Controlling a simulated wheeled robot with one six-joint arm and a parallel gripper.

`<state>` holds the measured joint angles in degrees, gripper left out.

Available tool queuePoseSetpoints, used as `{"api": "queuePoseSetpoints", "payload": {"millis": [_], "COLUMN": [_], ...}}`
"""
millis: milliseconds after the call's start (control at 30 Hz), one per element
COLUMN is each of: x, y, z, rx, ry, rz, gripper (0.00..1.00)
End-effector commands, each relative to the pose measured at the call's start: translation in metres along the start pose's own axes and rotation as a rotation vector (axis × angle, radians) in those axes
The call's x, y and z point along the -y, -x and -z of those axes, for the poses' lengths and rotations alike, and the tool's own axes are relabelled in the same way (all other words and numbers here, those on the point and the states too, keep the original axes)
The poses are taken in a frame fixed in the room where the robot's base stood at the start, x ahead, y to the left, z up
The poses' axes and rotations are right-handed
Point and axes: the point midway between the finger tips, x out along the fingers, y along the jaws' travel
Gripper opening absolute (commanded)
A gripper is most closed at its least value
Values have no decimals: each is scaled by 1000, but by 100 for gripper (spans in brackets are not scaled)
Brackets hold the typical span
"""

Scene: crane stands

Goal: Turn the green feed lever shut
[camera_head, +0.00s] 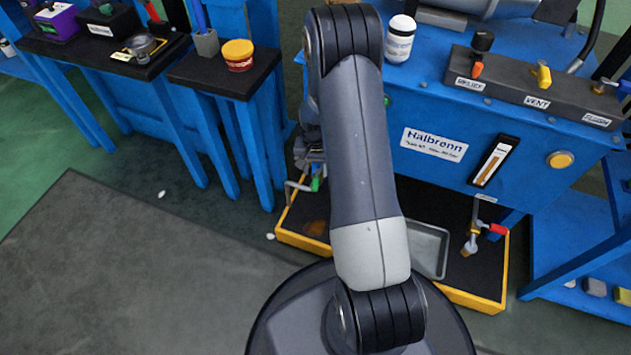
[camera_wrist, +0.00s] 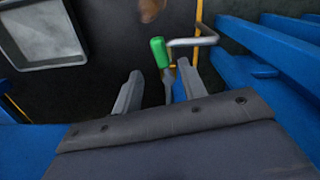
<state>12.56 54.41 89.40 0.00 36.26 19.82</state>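The green feed lever (camera_wrist: 159,52) shows in the wrist view as a green grip on a grey stem beside a bent grey pipe (camera_wrist: 192,41). My gripper (camera_wrist: 159,70) is open, with one finger on each side of the stem. The green grip lies at or just beyond the fingertips; I cannot tell whether either finger touches the lever. In the head view the green lever (camera_head: 316,183) is a small patch just below my gripper (camera_head: 310,160), low at the left front of the blue machine. My arm hides part of that area.
A yellow-edged black drip tray (camera_head: 492,304) lies below, holding a metal pan (camera_head: 430,248). A red-handled valve (camera_head: 497,229) is at its right. Blue table legs (camera_head: 258,165) stand close left of my gripper. The grey floor mat (camera_head: 120,270) is mostly clear.

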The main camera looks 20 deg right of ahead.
Motion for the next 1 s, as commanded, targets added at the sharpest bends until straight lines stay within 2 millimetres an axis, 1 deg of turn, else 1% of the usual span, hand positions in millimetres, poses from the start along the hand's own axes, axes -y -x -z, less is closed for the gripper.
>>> {"api": "queuePoseSetpoints", "payload": {"millis": [33, 100, 200, 300, 433, 700, 767, 1000], "x": [0, 0, 0, 0, 0, 0, 0, 0], "y": [-16, -28, -42, -52, -58, -58, -58, -58], "z": [0, 0, 0, 0, 0, 0, 0, 0], "rx": [1, 2, 0, -1, -1, -1, -1, -1], "ry": [0, 0, 0, 0, 0, 0, 0, 0], "rz": [0, -1, 0, 0, 0, 1, 0, 0], "gripper": [40, 40, 40, 40, 40, 40, 36, 16]}}
